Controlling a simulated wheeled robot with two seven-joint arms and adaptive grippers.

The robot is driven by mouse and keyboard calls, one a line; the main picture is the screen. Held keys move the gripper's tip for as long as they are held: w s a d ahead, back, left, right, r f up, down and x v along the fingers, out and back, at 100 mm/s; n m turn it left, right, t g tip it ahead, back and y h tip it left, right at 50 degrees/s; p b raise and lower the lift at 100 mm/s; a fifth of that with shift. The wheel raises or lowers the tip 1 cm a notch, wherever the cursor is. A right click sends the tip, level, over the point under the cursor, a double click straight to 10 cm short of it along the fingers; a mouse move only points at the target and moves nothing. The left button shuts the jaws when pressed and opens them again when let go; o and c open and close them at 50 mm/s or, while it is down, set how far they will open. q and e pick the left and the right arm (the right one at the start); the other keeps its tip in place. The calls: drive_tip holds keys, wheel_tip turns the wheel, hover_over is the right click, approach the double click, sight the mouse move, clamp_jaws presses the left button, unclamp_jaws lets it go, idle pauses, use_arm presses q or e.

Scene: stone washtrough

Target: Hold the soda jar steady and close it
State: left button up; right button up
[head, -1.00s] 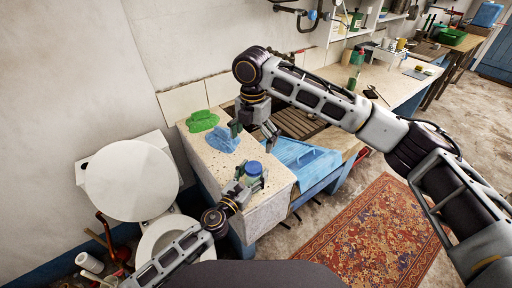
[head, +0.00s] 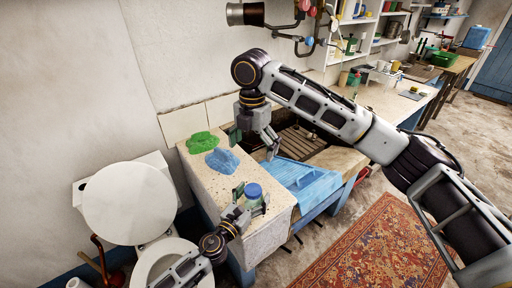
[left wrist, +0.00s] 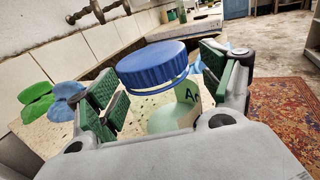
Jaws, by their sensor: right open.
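The soda jar (head: 252,201) stands on the speckled stone top near its front right corner. Its blue lid (head: 253,190) is on top; in the left wrist view the lid (left wrist: 152,62) looks slightly tilted, with a blue ring under it. The jar's pale body there (left wrist: 170,115) carries a label with dark letters. My left gripper (head: 252,206) has its fingers on both sides of the jar, green pads close to it; contact is unclear. My right gripper (head: 254,143) is open, pointing down, empty, behind and above the jar.
A green cloth-like item (head: 201,143) and a blue one (head: 222,161) lie on the stone top behind the jar. A toilet (head: 130,203) stands at left, a rug (head: 370,250) at right.

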use_arm(q)
drive_tip(key=shift+s, duration=0.1)
idle(0.4)
drive_tip(key=shift+v, duration=5.9)
drive_tip(key=shift+r, duration=0.15)
drive_tip(key=shift+s, duration=0.15)
